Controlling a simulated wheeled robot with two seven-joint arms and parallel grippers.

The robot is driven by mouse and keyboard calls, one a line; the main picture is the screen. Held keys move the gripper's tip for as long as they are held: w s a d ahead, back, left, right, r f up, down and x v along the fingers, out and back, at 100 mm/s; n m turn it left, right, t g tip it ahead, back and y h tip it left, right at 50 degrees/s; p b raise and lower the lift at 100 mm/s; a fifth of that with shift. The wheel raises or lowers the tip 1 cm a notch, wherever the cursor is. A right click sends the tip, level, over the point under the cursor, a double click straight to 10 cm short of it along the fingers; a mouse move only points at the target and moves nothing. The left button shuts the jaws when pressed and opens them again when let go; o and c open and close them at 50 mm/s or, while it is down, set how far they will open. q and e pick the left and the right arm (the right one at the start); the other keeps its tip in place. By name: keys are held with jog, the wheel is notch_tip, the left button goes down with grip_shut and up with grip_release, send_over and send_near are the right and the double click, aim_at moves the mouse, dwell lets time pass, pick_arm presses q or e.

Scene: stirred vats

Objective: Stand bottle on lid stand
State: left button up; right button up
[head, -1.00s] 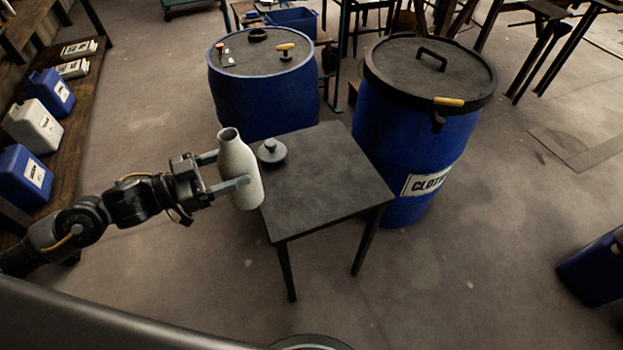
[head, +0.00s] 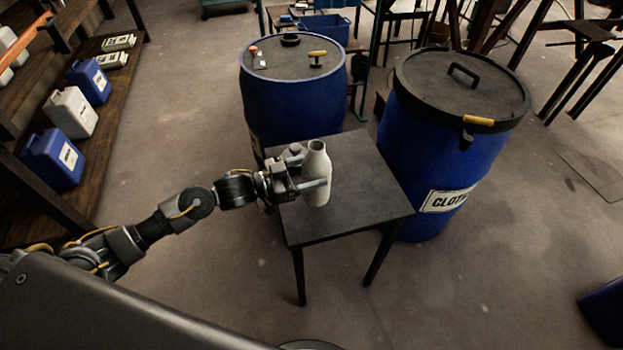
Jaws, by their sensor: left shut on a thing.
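A pale grey bottle (head: 317,180) is upright, with its open neck up. My left gripper (head: 318,186) is shut around its body from the left. The bottle shows over the top of the small dark square stand (head: 365,182), left of its middle. I cannot tell whether its base touches the top or hangs just above it. A small grey knobbed lid (head: 293,150) sits on the stand behind my gripper, partly hidden by it. My right gripper is not in view.
A blue vat (head: 295,105) with small items on its top stands behind the stand. A blue drum (head: 440,155) with a black lid and a cloth label stands close at its right. Shelves with jugs (head: 73,112) run along the left. The stand's right half is clear.

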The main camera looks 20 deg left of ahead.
pick_arm(q)
jog(key=shift+w+d+f, duration=0.15)
jog(key=shift+f, duration=0.05)
notch_tip(320, 180, down, 3)
jog(key=shift+f, duration=0.1)
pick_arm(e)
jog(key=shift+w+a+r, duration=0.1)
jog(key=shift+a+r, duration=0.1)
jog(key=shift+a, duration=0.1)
pick_arm(q)
jog(key=shift+f, duration=0.15)
jog(key=shift+f, duration=0.1)
jog(key=o, duration=1.4)
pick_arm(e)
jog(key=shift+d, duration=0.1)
